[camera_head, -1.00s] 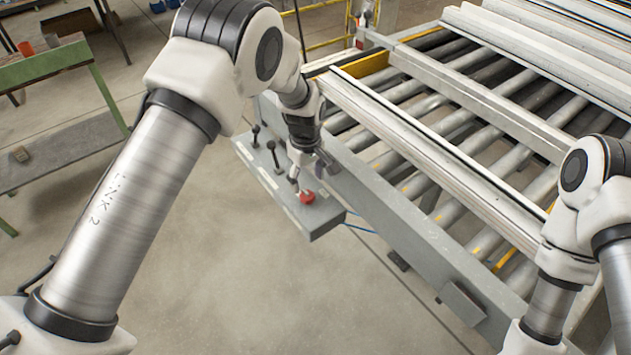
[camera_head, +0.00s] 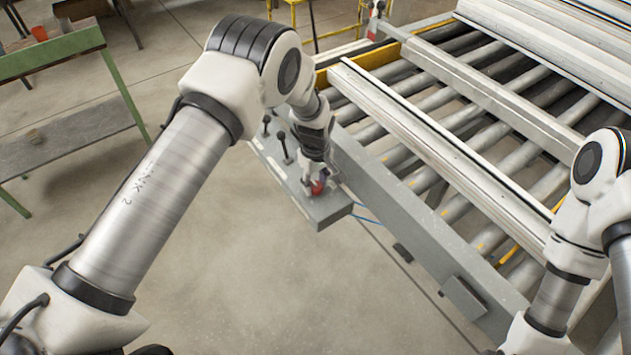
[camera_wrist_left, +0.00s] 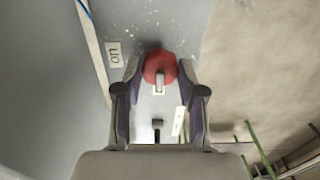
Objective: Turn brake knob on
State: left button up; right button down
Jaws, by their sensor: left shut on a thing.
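The red brake knob (camera_head: 318,188) sits near the close end of the grey control panel (camera_head: 327,213). In the left wrist view the round red knob (camera_wrist_left: 160,64) has a pale pointer bar that points toward the gripper's palm. My left gripper (camera_head: 314,182) is shut on the knob, with one finger on each side of it; the fingers also show in the left wrist view (camera_wrist_left: 160,80). A white "on" label (camera_wrist_left: 115,54) lies left of the knob there. In the head view the gripper partly hides the knob. My right gripper is out of view.
Black-handled levers (camera_head: 284,141) stand on the panel behind the knob, close to my left wrist. A roller conveyor (camera_head: 440,120) carrying long profiles (camera_head: 440,155) is right of the panel. The floor in front is clear.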

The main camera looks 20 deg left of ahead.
pick_arm(q)
jog(key=shift+f, duration=0.1)
jog(key=m+b, duration=0.2)
jog(key=m, duration=0.1)
jog(key=shift+f+m, duration=0.1)
jog(key=shift+m, duration=0.3)
jog(key=m+b, duration=0.1)
jog(key=m, duration=0.3)
jog(key=shift+s+m, duration=0.1)
jog(key=shift+m, duration=0.2)
jog(key=m, duration=0.4)
jog(key=shift+b, duration=0.35)
jog(key=m, duration=0.5)
jog(key=shift+m, duration=0.3)
jog(key=o, duration=1.2)
jog(key=shift+c, duration=0.2)
